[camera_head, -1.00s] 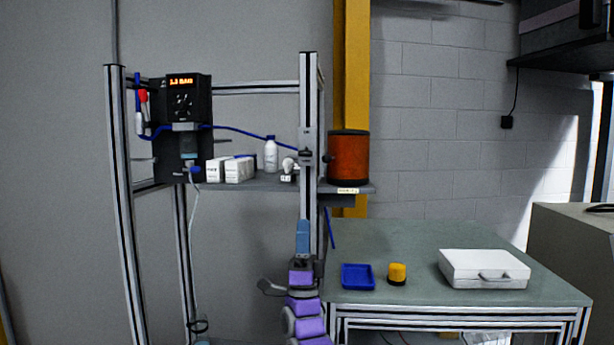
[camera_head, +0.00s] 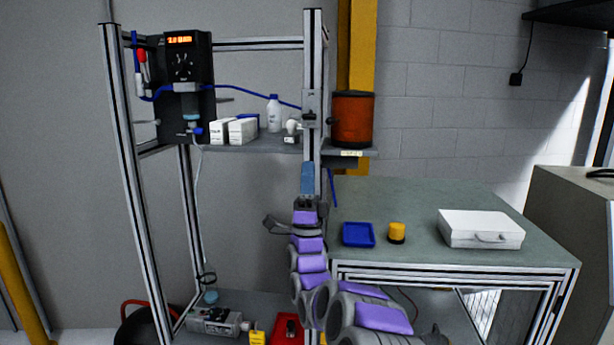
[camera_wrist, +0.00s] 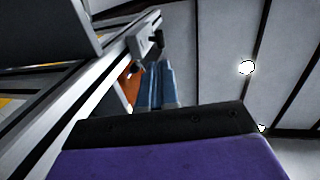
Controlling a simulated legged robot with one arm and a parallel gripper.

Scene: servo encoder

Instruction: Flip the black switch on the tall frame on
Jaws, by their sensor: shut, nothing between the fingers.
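The tall aluminium frame (camera_head: 126,150) stands at left and centre in the head view. On its front right post a small grey box (camera_head: 311,100) carries a dark part that looks like the black switch (camera_head: 310,117); its on or off position is too small to tell. My gripper (camera_head: 308,168), with blue fingers, is shut and empty just below the box, in front of the same post. In the wrist view the fingers (camera_wrist: 155,72) point up toward the grey box (camera_wrist: 146,38) and its black switch (camera_wrist: 156,40), with a visible gap between them.
The frame's shelf (camera_head: 262,144) holds white boxes (camera_head: 242,131), a white bottle (camera_head: 274,113) and an orange-brown cylinder (camera_head: 352,119) right beside the post. The green-grey table (camera_head: 420,200) to the right bears a blue tray (camera_head: 358,235), a yellow-topped object (camera_head: 397,232) and a white case (camera_head: 481,229).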

